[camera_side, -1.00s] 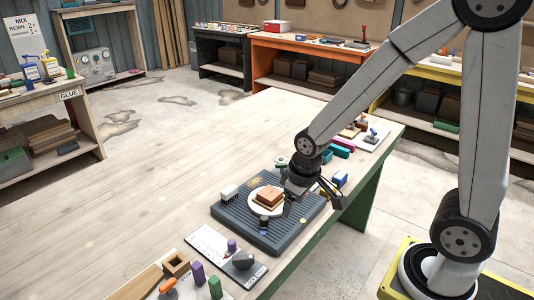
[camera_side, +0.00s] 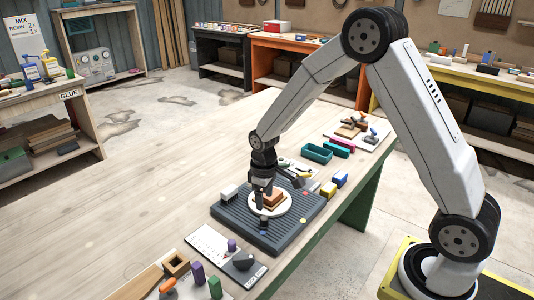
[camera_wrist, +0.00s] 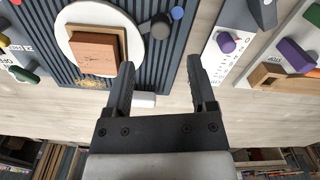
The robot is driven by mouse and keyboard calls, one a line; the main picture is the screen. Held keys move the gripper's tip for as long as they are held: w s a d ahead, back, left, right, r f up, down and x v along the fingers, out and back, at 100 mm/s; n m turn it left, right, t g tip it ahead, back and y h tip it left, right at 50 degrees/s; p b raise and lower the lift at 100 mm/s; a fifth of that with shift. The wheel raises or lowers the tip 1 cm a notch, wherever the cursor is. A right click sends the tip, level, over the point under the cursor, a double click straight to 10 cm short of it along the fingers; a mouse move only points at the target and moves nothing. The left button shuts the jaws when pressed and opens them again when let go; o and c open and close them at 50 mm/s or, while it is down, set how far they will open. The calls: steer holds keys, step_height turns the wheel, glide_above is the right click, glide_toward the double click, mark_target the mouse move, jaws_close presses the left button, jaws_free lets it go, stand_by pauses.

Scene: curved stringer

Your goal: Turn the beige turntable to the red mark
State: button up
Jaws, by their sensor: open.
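The beige turntable (camera_side: 282,211) is a pale round disc on a dark ribbed board (camera_side: 308,209); it also shows at the upper left of the wrist view (camera_wrist: 72,12). A brown wooden block (camera_wrist: 93,51) lies on it. A dark round knob (camera_wrist: 159,27) sits at the disc's right edge in the wrist view.
A white block (camera_side: 230,192) stands at the board's left edge. A white panel with a purple knob (camera_side: 232,245) lies in front. Teal bins (camera_side: 317,152) and yellow and blue blocks (camera_side: 341,178) stand behind right. The table's left side is clear.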

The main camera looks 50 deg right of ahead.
mark_target(264, 218)
steer(key=shift+f, duration=0.1)
steer(key=shift+f, duration=3.8)
jaws_close()
